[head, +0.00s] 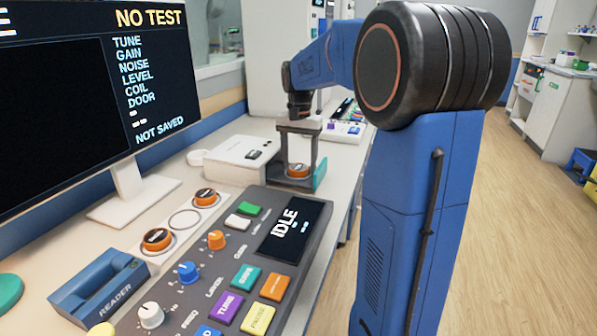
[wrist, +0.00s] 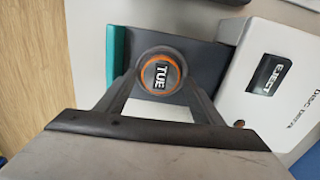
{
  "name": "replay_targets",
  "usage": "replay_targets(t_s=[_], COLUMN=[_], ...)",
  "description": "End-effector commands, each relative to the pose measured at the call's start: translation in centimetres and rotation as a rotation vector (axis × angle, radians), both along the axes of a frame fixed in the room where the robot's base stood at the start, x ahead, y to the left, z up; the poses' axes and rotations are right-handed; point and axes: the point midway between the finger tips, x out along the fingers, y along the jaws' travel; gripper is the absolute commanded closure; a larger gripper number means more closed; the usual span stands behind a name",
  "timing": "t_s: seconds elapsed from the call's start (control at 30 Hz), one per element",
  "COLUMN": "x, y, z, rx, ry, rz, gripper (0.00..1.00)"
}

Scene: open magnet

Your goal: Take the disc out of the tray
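The disc (head: 298,171), dark with an orange rim, lies in the tray (head: 286,182) that sticks out of the white disc drive. In the wrist view the disc (wrist: 160,74) faces up and reads TUE; the dark tray (wrist: 200,59) has a teal end at left. My gripper (head: 299,168) points down over the tray, with one finger on each side of the disc. In the wrist view my gripper (wrist: 160,82) looks open, its fingertips close beside the disc with small gaps. Contact at the lowest part of the fingers is hard to see.
The white drive (head: 238,158) has an EJECT button (wrist: 268,73). Two other orange discs (head: 157,239) sit on a pale strip beside the console (head: 250,270), whose display reads IDLE. A blue READER (head: 98,285) is at front left. A monitor (head: 95,90) stands behind.

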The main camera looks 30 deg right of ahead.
Motion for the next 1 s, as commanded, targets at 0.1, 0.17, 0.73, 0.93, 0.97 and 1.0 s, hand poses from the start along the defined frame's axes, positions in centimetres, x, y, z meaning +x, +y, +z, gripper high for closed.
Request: replay_targets(t_s=[0.1,0.17,0.73,0.93,0.97,1.0], x=[0.0,0.0,0.1,0.0,0.0,0.0], y=[0.0,0.0,0.0,0.0,0.0,0.0], z=[0.0,0.0,4.1,7.6,8.1,8.6], rx=[0.0,0.0,-0.001,-0.001,0.0,-0.001], ry=[0.0,0.0,-0.003,-0.003,-0.003,-0.002], rz=[0.0,0.0,0.0,0.0,0.0,0.0], gripper=[0.69,0.79,0.79,0.79,0.79,0.79])
